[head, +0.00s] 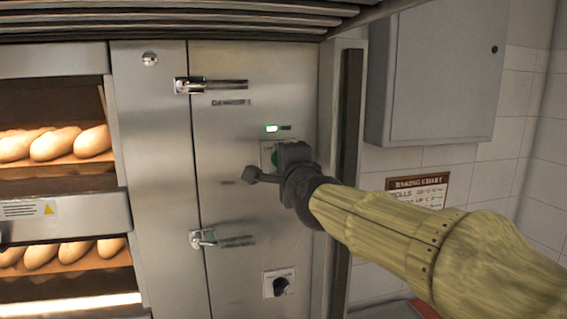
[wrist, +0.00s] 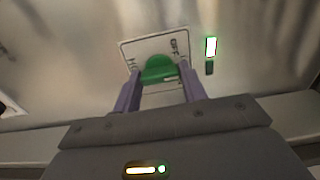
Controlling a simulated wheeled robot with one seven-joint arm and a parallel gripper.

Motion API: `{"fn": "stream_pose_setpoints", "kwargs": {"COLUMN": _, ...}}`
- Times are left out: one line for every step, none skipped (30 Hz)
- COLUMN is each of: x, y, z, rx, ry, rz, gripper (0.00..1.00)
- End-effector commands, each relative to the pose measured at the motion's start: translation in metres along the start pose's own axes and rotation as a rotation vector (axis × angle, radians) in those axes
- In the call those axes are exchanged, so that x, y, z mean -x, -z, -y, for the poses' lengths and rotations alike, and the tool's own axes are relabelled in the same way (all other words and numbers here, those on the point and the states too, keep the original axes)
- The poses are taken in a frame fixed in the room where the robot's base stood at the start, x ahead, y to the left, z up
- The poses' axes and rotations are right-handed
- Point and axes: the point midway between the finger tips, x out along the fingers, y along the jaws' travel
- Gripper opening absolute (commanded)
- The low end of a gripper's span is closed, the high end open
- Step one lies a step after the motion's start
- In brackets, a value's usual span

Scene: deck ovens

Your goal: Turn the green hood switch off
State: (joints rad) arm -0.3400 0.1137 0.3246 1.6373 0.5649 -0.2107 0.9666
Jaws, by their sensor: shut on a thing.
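The green hood switch (wrist: 160,69) is a round green knob on a white plate (wrist: 137,50) with the word OFF partly readable, seen in the wrist view. In the head view the switch (head: 274,158) is mostly hidden behind my gripper (head: 276,163), on the steel cabinet door. In the wrist view my gripper (wrist: 160,85) has one purple finger on each side of the green knob and is shut on it. A small indicator light (wrist: 211,47) beside the plate glows green-white; it also shows in the head view (head: 272,128) above the switch.
A black rotary switch (head: 281,286) sits lower on the same door. Two latches (head: 188,86) (head: 202,238) line the door's left edge. Oven decks with bread (head: 55,144) are at left. A grey wall box (head: 440,75) and baking chart (head: 418,188) are at right.

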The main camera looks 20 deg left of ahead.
Motion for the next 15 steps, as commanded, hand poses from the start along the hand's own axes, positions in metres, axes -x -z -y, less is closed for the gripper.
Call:
{"fn": "stream_pose_setpoints", "kwargs": {"x": -0.0001, "y": 0.0000, "z": -0.0005, "rx": 0.043, "ry": -0.002, "rz": 0.000, "gripper": 0.19}}
{"fn": "stream_pose_setpoints", "kwargs": {"x": -0.0001, "y": -0.0001, "z": -0.0005, "rx": 0.071, "ry": -0.002, "rz": 0.000, "gripper": 0.19}}
{"fn": "stream_pose_setpoints", "kwargs": {"x": -0.0001, "y": -0.0003, "z": -0.0005, "rx": 0.109, "ry": -0.002, "rz": 0.001, "gripper": 0.19}}
{"fn": "stream_pose_setpoints", "kwargs": {"x": -0.0001, "y": -0.0005, "z": -0.0005, "rx": 0.138, "ry": -0.002, "rz": 0.001, "gripper": 0.19}}
{"fn": "stream_pose_setpoints", "kwargs": {"x": -0.0001, "y": -0.0006, "z": -0.0005, "rx": 0.167, "ry": -0.002, "rz": 0.001, "gripper": 0.19}}
{"fn": "stream_pose_setpoints", "kwargs": {"x": -0.0001, "y": -0.0006, "z": -0.0005, "rx": 0.205, "ry": -0.002, "rz": 0.001, "gripper": 0.19}}
{"fn": "stream_pose_setpoints", "kwargs": {"x": -0.0001, "y": -0.0004, "z": -0.0005, "rx": 0.233, "ry": -0.002, "rz": 0.001, "gripper": 0.19}}
{"fn": "stream_pose_setpoints", "kwargs": {"x": -0.0001, "y": -0.0002, "z": -0.0006, "rx": 0.261, "ry": -0.002, "rz": 0.000, "gripper": 0.19}}
{"fn": "stream_pose_setpoints", "kwargs": {"x": -0.0001, "y": 0.0001, "z": -0.0006, "rx": 0.299, "ry": -0.003, "rz": 0.000, "gripper": 0.19}}
{"fn": "stream_pose_setpoints", "kwargs": {"x": -0.0001, "y": 0.0002, "z": -0.0006, "rx": 0.328, "ry": -0.003, "rz": 0.000, "gripper": 0.19}}
{"fn": "stream_pose_setpoints", "kwargs": {"x": -0.0002, "y": 0.0002, "z": -0.0007, "rx": 0.357, "ry": -0.003, "rz": 0.000, "gripper": 0.19}}
{"fn": "stream_pose_setpoints", "kwargs": {"x": -0.0002, "y": 0.0000, "z": -0.0006, "rx": 0.395, "ry": -0.003, "rz": 0.000, "gripper": 0.19}}
{"fn": "stream_pose_setpoints", "kwargs": {"x": -0.0002, "y": -0.0002, "z": -0.0006, "rx": 0.422, "ry": -0.003, "rz": 0.001, "gripper": 0.19}}
{"fn": "stream_pose_setpoints", "kwargs": {"x": -0.0002, "y": -0.0003, "z": -0.0006, "rx": 0.449, "ry": -0.003, "rz": 0.001, "gripper": 0.19}}
{"fn": "stream_pose_setpoints", "kwargs": {"x": -0.0002, "y": -0.0004, "z": -0.0006, "rx": 0.485, "ry": -0.003, "rz": 0.001, "gripper": 0.19}}
